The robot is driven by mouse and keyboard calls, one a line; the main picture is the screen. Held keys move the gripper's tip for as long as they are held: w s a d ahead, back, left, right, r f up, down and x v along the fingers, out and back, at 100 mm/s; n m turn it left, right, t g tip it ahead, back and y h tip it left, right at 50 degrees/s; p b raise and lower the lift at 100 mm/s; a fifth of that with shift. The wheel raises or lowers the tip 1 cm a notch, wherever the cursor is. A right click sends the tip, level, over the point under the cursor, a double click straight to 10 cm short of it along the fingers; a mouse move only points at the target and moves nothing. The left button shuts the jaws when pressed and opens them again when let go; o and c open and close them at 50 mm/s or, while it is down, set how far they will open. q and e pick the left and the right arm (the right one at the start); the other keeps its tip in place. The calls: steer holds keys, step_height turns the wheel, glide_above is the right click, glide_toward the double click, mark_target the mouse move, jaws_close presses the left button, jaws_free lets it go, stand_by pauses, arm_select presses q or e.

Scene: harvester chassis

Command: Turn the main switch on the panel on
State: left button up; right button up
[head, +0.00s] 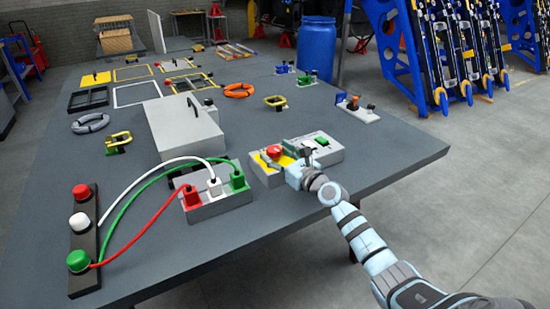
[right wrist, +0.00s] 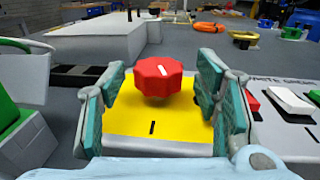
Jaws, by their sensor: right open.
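The main switch is a red lobed knob (right wrist: 157,76) with a white mark on top, over a yellow plate (right wrist: 130,122) on the panel. In the head view the red knob (head: 274,150) sits at the left part of the light grey panel (head: 328,154). My right gripper (right wrist: 160,95) is open, with its teal finger pads on the left and right of the knob. A gap shows between pads and knob in the right wrist view; contact is not visible. In the head view the right gripper (head: 285,163) is over the panel's left half. My left gripper is not in view.
A green switch (head: 321,141) is on the panel's right half. A grey socket box (head: 215,203) with red, white and green plugs stands to the left. A grey case (head: 183,126) stands behind it. The table's right edge is near the panel.

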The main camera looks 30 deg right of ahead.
steer(key=shift+w+a, duration=0.1)
steer(key=shift+w, duration=0.5)
steer(key=shift+c, duration=0.6)
steer(key=shift+r, duration=0.1)
steer(key=c, duration=1)
steer(key=m+h+p, duration=0.1)
steer(key=h+p, duration=0.1)
steer(key=p, duration=0.1)
steer(key=m+h+p, duration=0.1)
steer(key=h+p, duration=0.1)
steer(key=p, duration=0.1)
steer(key=m+h+p, duration=0.2)
steer(key=p, duration=0.1)
steer(key=shift+a+r+g+p, duration=0.15)
steer(key=shift+r+g+p, duration=0.15)
steer(key=shift+r+p, duration=0.05)
steer(key=shift+c, duration=0.2)
steer(key=shift+f+m+h, duration=0.2)
steer(key=shift+m+h, duration=0.1)
steer(key=shift+h, duration=0.2)
steer(key=shift+f, duration=0.15)
steer(key=o, duration=1.2)
steer(key=shift+c, duration=0.2)
